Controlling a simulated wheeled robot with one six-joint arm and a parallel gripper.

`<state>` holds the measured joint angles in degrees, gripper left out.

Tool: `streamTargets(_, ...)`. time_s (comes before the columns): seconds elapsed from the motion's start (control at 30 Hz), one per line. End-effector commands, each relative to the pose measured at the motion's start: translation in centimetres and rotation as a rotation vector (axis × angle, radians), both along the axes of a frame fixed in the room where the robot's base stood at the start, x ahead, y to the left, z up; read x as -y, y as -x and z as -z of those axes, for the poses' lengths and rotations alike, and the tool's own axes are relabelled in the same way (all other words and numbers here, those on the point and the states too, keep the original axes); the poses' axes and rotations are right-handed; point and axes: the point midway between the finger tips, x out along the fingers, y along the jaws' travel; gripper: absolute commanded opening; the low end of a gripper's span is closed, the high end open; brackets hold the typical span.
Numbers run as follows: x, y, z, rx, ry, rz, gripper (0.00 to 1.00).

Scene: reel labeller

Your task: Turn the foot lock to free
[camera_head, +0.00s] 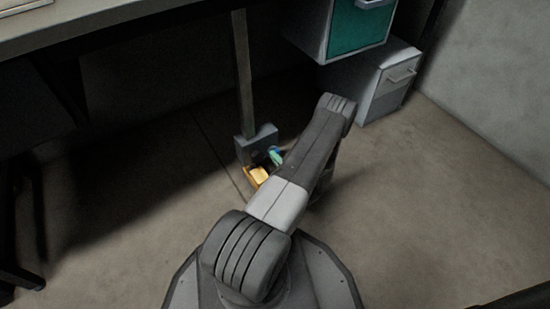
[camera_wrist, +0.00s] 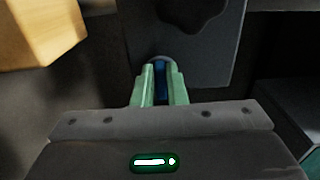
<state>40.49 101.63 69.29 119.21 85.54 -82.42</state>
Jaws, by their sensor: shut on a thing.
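The foot lock appears to be the grey housing (camera_head: 256,143) at the base of the table's post; it shows as a dark plate (camera_wrist: 210,55) in the wrist view. A narrow blue piece (camera_wrist: 160,76) with a rounded grey end stands in front of the plate. My gripper (camera_wrist: 160,88) has its pale green fingers on either side of this blue piece and is shut on it. In the head view my gripper (camera_head: 275,156) is low beside the housing, partly hidden by my arm. I cannot read the lock's position or any marking.
A yellow-orange block (camera_head: 259,175) sits close to the gripper and fills the upper left of the wrist view (camera_wrist: 42,30). A grey drawer cabinet (camera_head: 375,85) and a teal-fronted unit (camera_head: 355,28) stand behind. The table (camera_head: 90,22) overhangs at left. Floor is clear at right.

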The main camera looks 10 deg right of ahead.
Motion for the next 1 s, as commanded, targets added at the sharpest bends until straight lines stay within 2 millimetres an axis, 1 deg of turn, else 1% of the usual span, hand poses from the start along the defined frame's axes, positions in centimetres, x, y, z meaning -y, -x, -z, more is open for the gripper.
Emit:
streamTargets(0.43,0.1,0.1,0.1,0.002,0.010,0.003,0.00)
streamTargets(0.47,0.1,0.1,0.1,0.002,0.010,0.003,0.16)
streamTargets(0.5,0.1,0.1,0.1,0.002,0.010,0.003,0.24)
streamTargets(0.57,0.1,0.0,0.1,0.001,0.009,0.003,0.34)
streamTargets(0.87,0.1,0.1,0.0,0.002,0.009,0.002,0.34)
streamTargets(1.0,0.6,1.3,-0.1,0.001,0.008,0.005,0.34)
